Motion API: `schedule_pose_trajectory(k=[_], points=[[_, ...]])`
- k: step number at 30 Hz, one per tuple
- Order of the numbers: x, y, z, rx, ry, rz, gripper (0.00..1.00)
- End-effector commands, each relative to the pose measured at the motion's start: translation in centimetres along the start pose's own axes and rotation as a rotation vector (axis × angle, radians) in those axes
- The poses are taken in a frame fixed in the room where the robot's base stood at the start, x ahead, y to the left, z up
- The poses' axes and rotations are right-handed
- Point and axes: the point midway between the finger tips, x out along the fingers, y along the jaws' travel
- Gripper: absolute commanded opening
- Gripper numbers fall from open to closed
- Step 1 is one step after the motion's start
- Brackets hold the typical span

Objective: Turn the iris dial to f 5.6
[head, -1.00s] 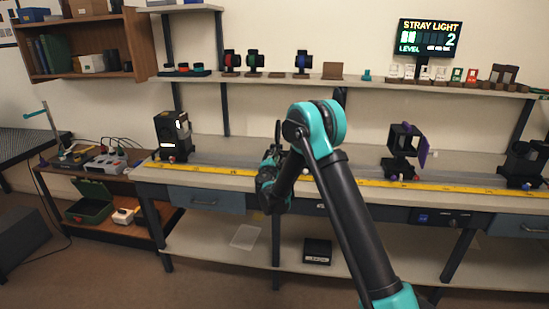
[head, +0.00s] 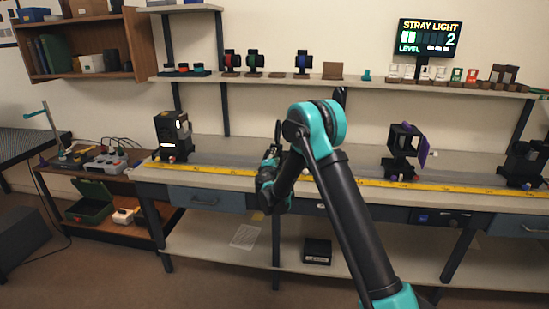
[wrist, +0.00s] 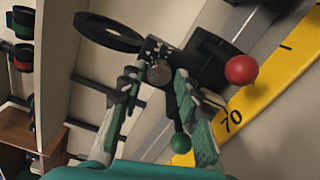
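In the wrist view, the iris unit is a black mount with a dark open ring (wrist: 107,33) at upper left. A small round grey-brown dial (wrist: 158,73) sits on its face, with white marks above it. My gripper (wrist: 158,80) has its two grey-and-teal fingers on either side of this dial, their tips close to it. Whether the tips touch it cannot be told, and the dial's setting is too small to read. A green ball knob (wrist: 181,143) shows between the fingers. In the head view, my gripper (head: 268,165) is over the bench; my arm largely hides the unit.
A red ball knob (wrist: 241,69) is right of the fingers, near the yellow scale (wrist: 270,90) at mark 70. A lamp housing (head: 173,137) stands left on the bench, and a black mount with a purple plate (head: 405,148) stands right. The display (head: 428,38) reads STRAY LIGHT, level 2.

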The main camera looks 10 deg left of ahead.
Motion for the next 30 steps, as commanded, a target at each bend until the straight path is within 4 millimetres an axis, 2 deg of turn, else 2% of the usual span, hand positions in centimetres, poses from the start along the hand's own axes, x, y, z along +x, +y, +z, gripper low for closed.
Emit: schedule_pose_trajectory(k=[2, 10, 14, 17, 24, 30], points=[[0.0, 0.0, 0.0, 0.0, 0.0, 0.0, 0.46], [0.0, 0.0, 0.0, -0.001, 0.0, 0.001, 0.46], [-0.6, 0.1, -0.1, -0.001, 0.001, 0.001, 0.46], [-2.0, 0.1, -0.1, -0.001, 0.001, 0.001, 0.46], [-7.0, 0.1, -0.1, -0.001, 0.003, 0.001, 0.46], [-10.3, 0.0, -0.1, -0.001, 0.002, 0.001, 0.46]])
